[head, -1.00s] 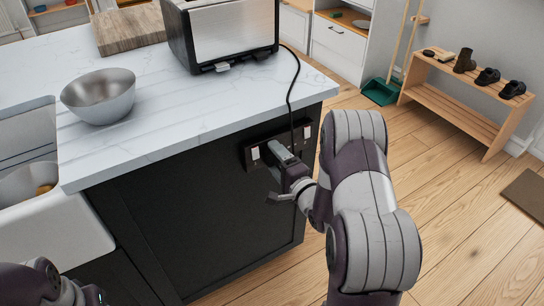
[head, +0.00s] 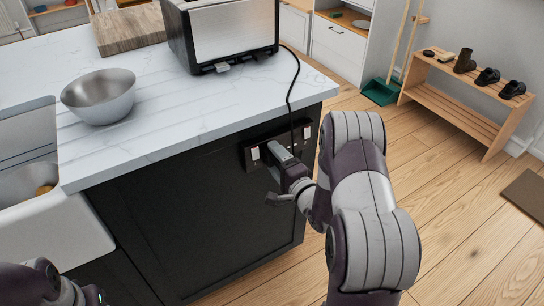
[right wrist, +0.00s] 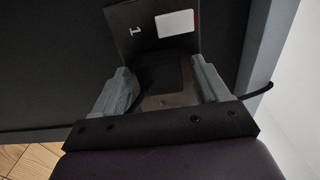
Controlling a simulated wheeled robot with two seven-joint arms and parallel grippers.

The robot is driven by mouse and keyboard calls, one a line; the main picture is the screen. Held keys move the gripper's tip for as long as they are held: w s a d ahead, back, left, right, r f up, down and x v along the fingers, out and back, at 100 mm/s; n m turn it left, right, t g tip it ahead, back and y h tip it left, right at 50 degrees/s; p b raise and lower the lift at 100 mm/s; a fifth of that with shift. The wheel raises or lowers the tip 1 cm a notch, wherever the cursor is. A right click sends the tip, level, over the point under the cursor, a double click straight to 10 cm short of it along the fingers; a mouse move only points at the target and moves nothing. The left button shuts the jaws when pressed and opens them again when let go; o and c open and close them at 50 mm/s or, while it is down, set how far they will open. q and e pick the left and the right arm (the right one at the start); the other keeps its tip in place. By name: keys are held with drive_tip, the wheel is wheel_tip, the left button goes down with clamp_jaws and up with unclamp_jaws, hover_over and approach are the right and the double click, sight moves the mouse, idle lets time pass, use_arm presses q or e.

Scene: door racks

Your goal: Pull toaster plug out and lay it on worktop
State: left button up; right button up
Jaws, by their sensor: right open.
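The toaster (head: 225,32), silver and black, stands on the white marbled worktop (head: 180,110). Its black cord (head: 291,95) runs over the worktop edge down to a dark socket panel (head: 248,158) on the island's side. My right gripper (head: 273,173) is open at this panel. In the right wrist view, its two grey fingers (right wrist: 164,82) stand on either side of a dark plug (right wrist: 165,72), which sits in front of the panel, below the label "1" and a white switch. Contact between fingers and plug is hard to tell in the dark. My left gripper is out of view.
A metal bowl (head: 99,96) stands at the worktop's left, near the white sink (head: 65,228). A wooden board (head: 130,28) lies behind. The worktop in front of the toaster is clear. A wooden shoe rack (head: 465,105) stands against the right wall.

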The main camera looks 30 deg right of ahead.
sight(276, 160)
idle(0.4)
drive_tip(key=shift+c, duration=0.3)
clamp_jaws()
drive_tip(key=shift+s, duration=0.1)
drive_tip(key=shift+s, duration=0.1)
drive_tip(key=shift+s+p, duration=0.15)
drive_tip(key=shift+p, duration=0.15)
drive_tip(key=s, duration=0.1)
drive_tip(key=s+p, duration=0.1)
drive_tip(key=s, duration=0.3)
drive_tip(key=shift+s+d, duration=0.2)
drive_tip(key=shift+d, duration=0.05)
idle(0.6)
